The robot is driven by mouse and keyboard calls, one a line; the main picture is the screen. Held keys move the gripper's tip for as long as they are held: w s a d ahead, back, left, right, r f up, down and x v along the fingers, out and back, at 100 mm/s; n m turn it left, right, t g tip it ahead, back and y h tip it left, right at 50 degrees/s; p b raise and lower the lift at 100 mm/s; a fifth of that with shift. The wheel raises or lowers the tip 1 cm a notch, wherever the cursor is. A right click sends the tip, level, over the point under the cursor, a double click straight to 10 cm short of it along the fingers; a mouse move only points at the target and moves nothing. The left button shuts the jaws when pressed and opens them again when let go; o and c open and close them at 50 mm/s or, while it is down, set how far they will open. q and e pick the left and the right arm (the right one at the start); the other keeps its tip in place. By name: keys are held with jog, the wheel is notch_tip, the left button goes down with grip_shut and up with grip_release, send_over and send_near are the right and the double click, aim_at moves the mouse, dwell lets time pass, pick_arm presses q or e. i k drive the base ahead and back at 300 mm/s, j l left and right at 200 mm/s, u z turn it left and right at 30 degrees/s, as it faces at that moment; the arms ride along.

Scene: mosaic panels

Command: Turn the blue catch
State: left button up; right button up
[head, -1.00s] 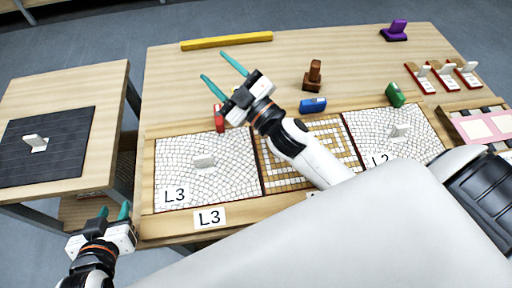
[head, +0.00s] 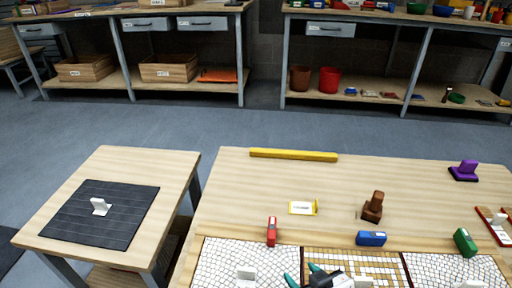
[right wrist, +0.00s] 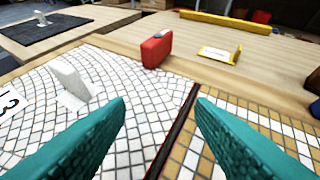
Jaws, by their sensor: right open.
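The blue catch (head: 371,238) is a small blue block at the back edge of the panel frame, behind the brown-and-white mosaic panel (head: 389,256) in the head view. My left gripper is out of view.
A red catch (head: 271,231) and a green catch (head: 465,242) sit along the same edge. A yellow-edged label (head: 303,208), a brown block (head: 373,206) and a yellow bar (head: 293,155) stand behind. A side table holds a dark panel (head: 130,220).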

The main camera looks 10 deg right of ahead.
aim_at(373, 238)
jog(key=k, duration=1)
